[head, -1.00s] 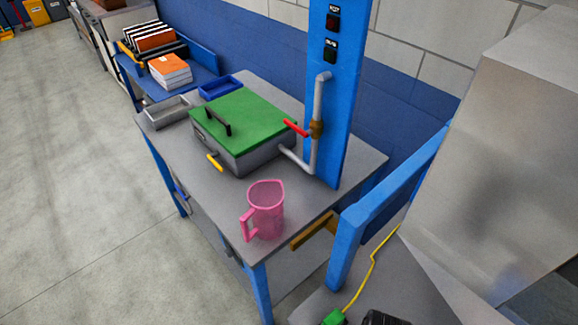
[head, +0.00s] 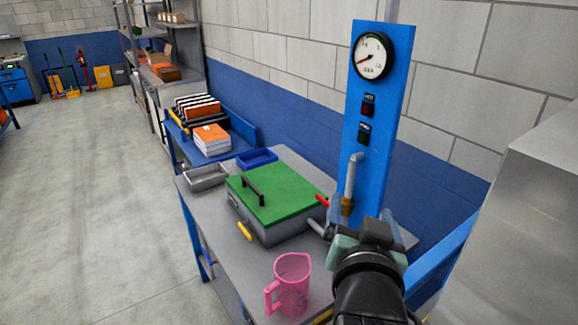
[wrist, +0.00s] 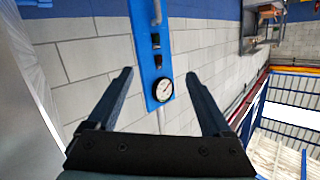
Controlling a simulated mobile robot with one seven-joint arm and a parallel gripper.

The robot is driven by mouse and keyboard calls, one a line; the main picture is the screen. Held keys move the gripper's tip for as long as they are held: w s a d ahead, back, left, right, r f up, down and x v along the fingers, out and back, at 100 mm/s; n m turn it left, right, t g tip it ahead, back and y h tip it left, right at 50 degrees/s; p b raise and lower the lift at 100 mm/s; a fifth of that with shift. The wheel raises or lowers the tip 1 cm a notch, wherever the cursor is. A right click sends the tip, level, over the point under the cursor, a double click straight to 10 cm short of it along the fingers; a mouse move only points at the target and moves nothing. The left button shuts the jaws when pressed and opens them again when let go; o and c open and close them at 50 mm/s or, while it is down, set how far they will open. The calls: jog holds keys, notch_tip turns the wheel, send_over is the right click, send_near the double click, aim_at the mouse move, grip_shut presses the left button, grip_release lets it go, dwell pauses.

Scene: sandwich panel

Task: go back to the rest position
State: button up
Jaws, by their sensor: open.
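My gripper (wrist: 158,90) is open and empty in the wrist view, with its two fingers wide apart and the blue panel (wrist: 152,50) and round gauge (wrist: 163,90) showing beyond them. In the head view my gripper (head: 365,240) shows at the lower right, seen from behind, in front of the foot of the blue panel. My arm hides part of the table's right end and some of the pipe near the red-handled valve (head: 322,200).
A grey table (head: 215,226) carries a box with a green lid (head: 285,190), a pink jug (head: 292,285), a grey tray (head: 206,177) and a blue tray (head: 257,158). A large grey metal body (head: 525,240) stands at the right. The floor at left is clear.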

jog(key=s+a+r+n+t+y, duration=0.1)
jog(key=s+a+r+t, duration=0.2)
jog(key=r, duration=0.7)
jog(key=s+a+r+n+t+y, duration=0.1)
jog(key=s+a+r+t, duration=0.3)
jog(key=r, duration=0.7)
jog(key=s+a+r+n+t+y, duration=0.1)
jog(key=s+r+t, duration=0.4)
jog(key=r, duration=0.5)
jog(key=s+a+n, duration=0.1)
jog(key=a, duration=0.1)
jog(key=shift+s+a+r+n, duration=0.2)
jog(key=shift+a+r+n, duration=0.15)
jog(key=shift+n, duration=0.05)
jog(key=shift+w+f, duration=0.1)
